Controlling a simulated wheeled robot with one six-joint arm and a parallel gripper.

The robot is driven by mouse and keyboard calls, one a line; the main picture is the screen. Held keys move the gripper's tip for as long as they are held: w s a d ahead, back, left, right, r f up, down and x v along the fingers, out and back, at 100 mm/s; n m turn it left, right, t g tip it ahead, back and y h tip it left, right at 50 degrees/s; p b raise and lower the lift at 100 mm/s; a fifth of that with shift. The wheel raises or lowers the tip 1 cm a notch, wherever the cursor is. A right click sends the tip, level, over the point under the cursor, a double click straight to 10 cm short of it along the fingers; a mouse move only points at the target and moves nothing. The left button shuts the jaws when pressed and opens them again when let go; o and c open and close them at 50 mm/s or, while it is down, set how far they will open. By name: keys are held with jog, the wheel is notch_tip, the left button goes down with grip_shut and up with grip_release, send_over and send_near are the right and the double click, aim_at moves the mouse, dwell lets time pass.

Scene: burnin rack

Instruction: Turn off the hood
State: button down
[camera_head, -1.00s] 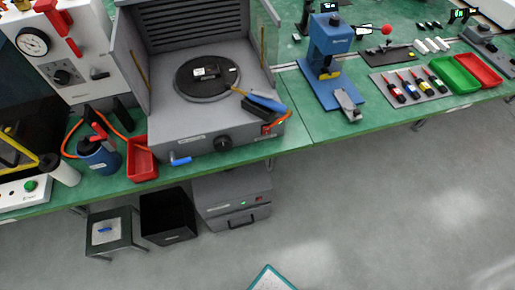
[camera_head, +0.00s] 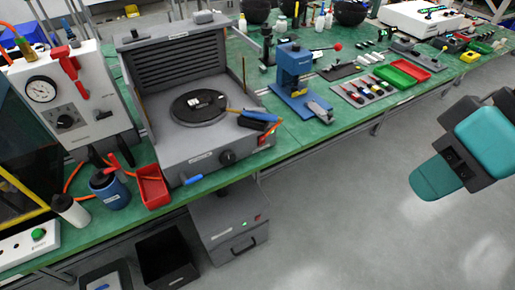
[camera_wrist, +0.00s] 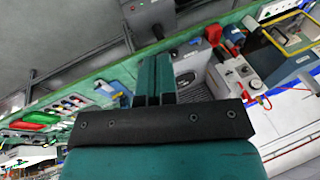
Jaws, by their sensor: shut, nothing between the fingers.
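The grey hood (camera_head: 150,80) stands on the green bench, with a slatted back and a round black plate (camera_head: 199,107) inside. Its front panel carries a black knob (camera_head: 228,157) and a red switch (camera_head: 265,139); I cannot tell the switch's position. Under the bench is a grey box (camera_head: 228,232) with a small green light and a red spot. My teal gripper (camera_head: 433,180) is in front of the bench at the right, well away from the hood. In the wrist view its fingers (camera_wrist: 153,80) are together and empty, partly covering the hood (camera_wrist: 188,62).
A blue-handled tool (camera_head: 260,115) lies at the hood's right front corner. A red bin (camera_head: 152,186), blue canister (camera_head: 110,190) and gauge box (camera_head: 62,100) stand left. A blue press (camera_head: 293,70) stands right. The floor before the bench is open.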

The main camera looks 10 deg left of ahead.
jog(key=w+a+f+n+t+y+b, duration=0.15)
jog(key=w+f+t+b, duration=0.25)
jog(key=w+f+b, duration=0.4)
jog(key=w+a+f+n+t+b, duration=0.3)
jog(key=w+f+b, duration=0.35)
jog(key=f, duration=0.35)
jog(key=w+a+f+n+t+b, duration=0.2)
jog(key=w+f+n+t+b, duration=0.15)
jog(key=w+f+b, duration=0.4)
jog(key=a+f+n+t+y+b, duration=0.4)
jog(key=a+f+n+y+b, duration=0.2)
jog(key=n, duration=0.5)
notch_tip(320, 180, down, 4)
jog(key=shift+s+a+r+y+b, duration=0.15)
jog(key=shift+a+r+y+b, duration=0.15)
jog(key=shift+a+b, duration=0.65)
jog(key=shift+d, duration=0.25)
